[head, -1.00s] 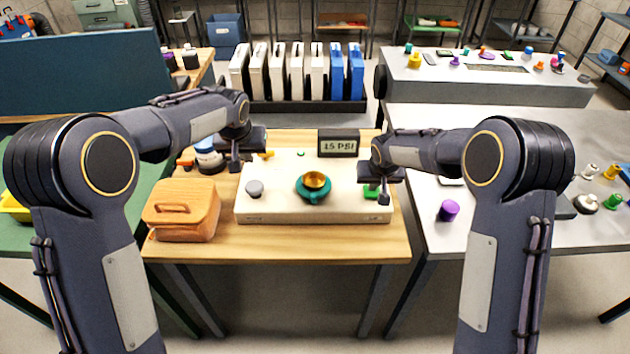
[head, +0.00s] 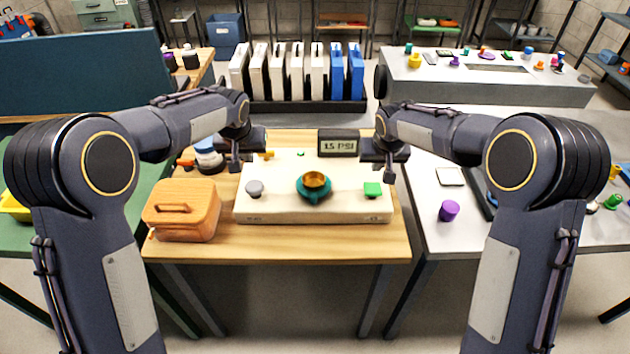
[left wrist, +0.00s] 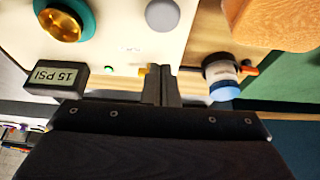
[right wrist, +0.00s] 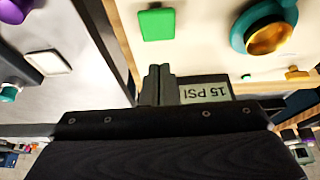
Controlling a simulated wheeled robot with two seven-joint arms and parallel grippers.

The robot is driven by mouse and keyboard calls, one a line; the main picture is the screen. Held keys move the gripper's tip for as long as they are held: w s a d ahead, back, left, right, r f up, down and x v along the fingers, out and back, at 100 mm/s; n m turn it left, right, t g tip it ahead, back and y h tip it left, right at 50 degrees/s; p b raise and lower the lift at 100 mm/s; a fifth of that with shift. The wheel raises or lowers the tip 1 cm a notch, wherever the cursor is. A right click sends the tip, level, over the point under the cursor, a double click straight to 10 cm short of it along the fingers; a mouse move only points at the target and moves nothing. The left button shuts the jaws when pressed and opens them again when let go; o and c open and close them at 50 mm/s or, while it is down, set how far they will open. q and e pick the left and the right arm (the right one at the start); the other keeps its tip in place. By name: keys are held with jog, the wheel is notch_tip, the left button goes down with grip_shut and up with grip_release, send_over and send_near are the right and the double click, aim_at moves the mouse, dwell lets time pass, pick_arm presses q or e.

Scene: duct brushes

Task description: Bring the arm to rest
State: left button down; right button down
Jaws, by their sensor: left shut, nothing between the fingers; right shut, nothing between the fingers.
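My left gripper (head: 235,170) is shut and empty, held above the left back part of the cream panel box (head: 290,215). Its shut fingers also show in the left wrist view (left wrist: 160,85). My right gripper (head: 390,172) is shut and empty, above the box's back right corner, near the table's right edge. Its fingers show together in the right wrist view (right wrist: 158,85). The box carries a grey knob (head: 254,188), a teal and gold dial (head: 314,186) and a green square button (head: 372,189). Neither gripper visibly touches anything.
A 15 PSI display (head: 338,146) stands behind the box, close to my right gripper. An orange lidded box (head: 182,210) sits at the table's left. A purple cylinder (head: 449,210) stands on the grey table at right. White and blue upright binders (head: 296,72) stand behind.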

jog(key=shift+r, duration=0.15)
dwell(0.3)
